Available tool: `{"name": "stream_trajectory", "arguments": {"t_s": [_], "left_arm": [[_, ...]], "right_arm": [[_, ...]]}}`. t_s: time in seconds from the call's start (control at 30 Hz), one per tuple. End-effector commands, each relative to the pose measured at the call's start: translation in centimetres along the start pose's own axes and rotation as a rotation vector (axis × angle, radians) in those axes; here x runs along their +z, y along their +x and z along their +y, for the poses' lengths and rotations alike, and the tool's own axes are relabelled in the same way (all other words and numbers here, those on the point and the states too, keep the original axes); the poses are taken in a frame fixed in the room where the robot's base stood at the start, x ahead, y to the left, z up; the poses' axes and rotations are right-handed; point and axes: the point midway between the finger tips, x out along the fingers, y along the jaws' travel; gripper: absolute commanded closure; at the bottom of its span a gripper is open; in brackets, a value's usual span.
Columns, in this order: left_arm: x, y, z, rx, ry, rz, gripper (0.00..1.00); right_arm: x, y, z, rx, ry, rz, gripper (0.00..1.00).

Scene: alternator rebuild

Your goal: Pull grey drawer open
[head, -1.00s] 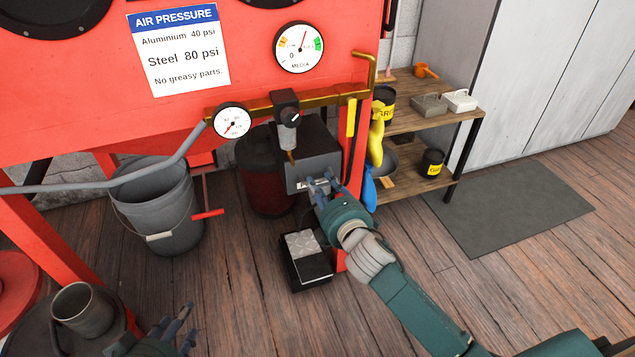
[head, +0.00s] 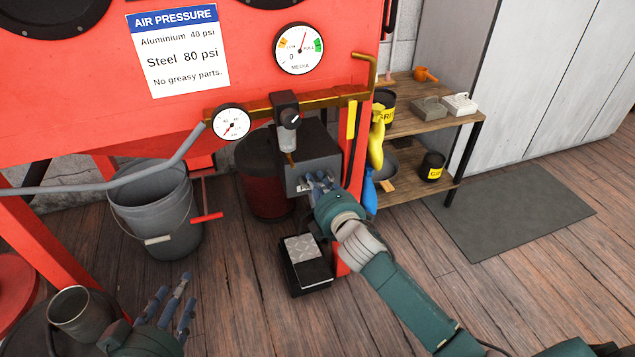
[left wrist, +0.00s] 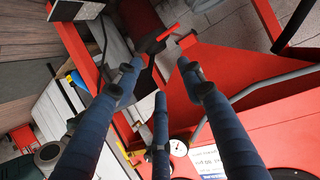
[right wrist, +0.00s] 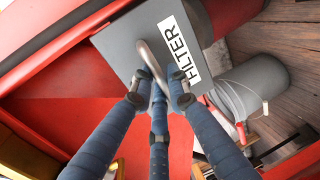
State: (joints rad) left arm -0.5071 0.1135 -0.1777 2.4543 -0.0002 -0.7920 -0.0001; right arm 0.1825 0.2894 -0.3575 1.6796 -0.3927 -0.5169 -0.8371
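The grey drawer (head: 298,175) is the front of a grey box (head: 318,150) under the red cabinet. In the right wrist view its grey face (right wrist: 120,45) bears a "FILTER" label and a curved metal handle (right wrist: 150,62). I see no gap that shows it open. My right gripper (head: 318,182) is at the drawer front. In the right wrist view its fingertips (right wrist: 157,88) are around the handle, partly closed; whether they grip it I cannot tell. My left gripper (head: 172,290) is open and empty at the lower left, its fingers (left wrist: 158,80) spread apart.
A regulator (head: 287,115) and brass pipe hang just above the box. A grey bucket (head: 155,215) stands left. A wooden shelf (head: 455,122) is right.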

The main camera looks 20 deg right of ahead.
Motion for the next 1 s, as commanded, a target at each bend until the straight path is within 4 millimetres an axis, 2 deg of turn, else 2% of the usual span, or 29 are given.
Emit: {"name": "stream_trajectory", "arguments": {"t_s": [0.23,0.47,0.67,0.8,0.93,1.0], "left_arm": [[0.5,-0.1,-0.1,-0.002,0.0,-0.026,0.6],[6.3,-2.1,-0.9,-0.018,-0.003,-0.28,0.6],[11.3,-5.4,-1.4,-0.03,-0.008,-0.512,0.6],[14.3,-8.3,-1.8,-0.039,-0.012,-0.67,0.6],[16.3,-11.4,-2.0,-0.046,-0.018,-0.81,0.6],[16.6,-12.1,-2.0,-0.047,-0.019,-0.837,0.6]], "right_arm": [[0.0,-0.4,-0.2,-0.004,0.0,0.0,1.0],[0.0,-2.6,-0.8,-0.008,0.001,0.0,1.0],[0.0,-5.0,-1.4,-0.01,0.002,0.0,1.0],[-0.1,-7.2,-1.9,-0.011,0.002,0.0,1.0],[-0.1,-10.1,-2.5,-0.014,0.005,0.0,1.0],[-0.1,-11.7,-3.0,-0.013,0.005,0.0,1.0]]}}
